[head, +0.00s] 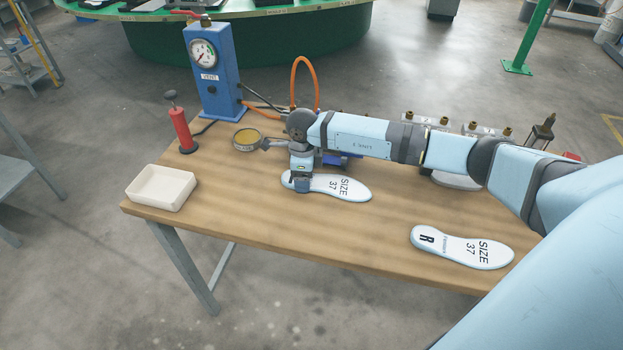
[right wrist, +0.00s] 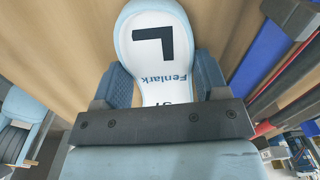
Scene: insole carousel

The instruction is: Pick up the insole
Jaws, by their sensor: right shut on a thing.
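A white insole with a light blue edge, marked SIZE 37 (head: 350,188), is under my right gripper (head: 301,184) near the middle of the wooden table. In the right wrist view the same insole (right wrist: 152,18) shows a big L and the word Fenlark. The two blue fingers of my right gripper (right wrist: 165,85) are shut on its narrow middle, one on each side. It looks flat at table level; I cannot tell whether it touches the top. A second insole marked R, SIZE 37 (head: 455,246), lies apart at the front right. My left gripper is not in view.
A white tray (head: 160,188) sits at the table's (head: 240,240) left corner. Behind are a red hand pump (head: 181,130), a blue gauge box (head: 212,85), a yellow-topped tin (head: 246,139) and an orange hose (head: 304,62). The front middle of the table is clear.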

